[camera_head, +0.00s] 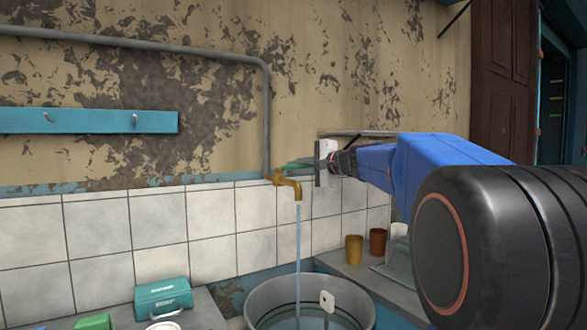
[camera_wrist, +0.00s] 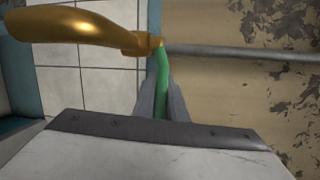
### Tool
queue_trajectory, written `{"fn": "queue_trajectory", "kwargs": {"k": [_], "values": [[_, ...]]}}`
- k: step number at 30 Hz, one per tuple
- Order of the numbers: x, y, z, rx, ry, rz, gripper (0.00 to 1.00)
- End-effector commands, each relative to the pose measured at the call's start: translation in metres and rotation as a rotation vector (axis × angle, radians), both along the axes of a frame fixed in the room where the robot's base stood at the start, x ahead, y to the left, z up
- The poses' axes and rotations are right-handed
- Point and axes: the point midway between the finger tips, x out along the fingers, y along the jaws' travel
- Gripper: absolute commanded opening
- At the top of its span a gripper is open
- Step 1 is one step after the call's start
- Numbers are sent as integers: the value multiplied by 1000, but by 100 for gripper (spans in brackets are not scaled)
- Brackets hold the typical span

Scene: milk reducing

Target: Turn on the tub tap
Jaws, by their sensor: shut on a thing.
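The brass tub tap (camera_head: 287,184) is on the tiled wall at the end of a grey pipe. A stream of water (camera_head: 298,240) falls from its spout into the grey round tub (camera_head: 262,290) below. The tap's green handle (camera_head: 297,165) is at the top of the tap. My gripper (camera_head: 311,163) comes from the right and is shut on this handle. In the wrist view, the green handle (camera_wrist: 162,75) runs between the fingers of my gripper (camera_wrist: 162,95), and the brass spout (camera_wrist: 85,24) extends to the left.
The grey pipe (camera_head: 267,110) runs down the wall to the tap. A blue hook rail (camera_head: 90,121) is at left. Yellow (camera_head: 354,249) and brown (camera_head: 378,242) cups stand on the right ledge.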

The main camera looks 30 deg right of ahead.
Motion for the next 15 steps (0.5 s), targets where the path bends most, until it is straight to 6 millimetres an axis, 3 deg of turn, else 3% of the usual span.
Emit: {"fn": "queue_trajectory", "kwargs": {"k": [15], "values": [[-12, 3, -1, 1, 1, -207, 0]]}}
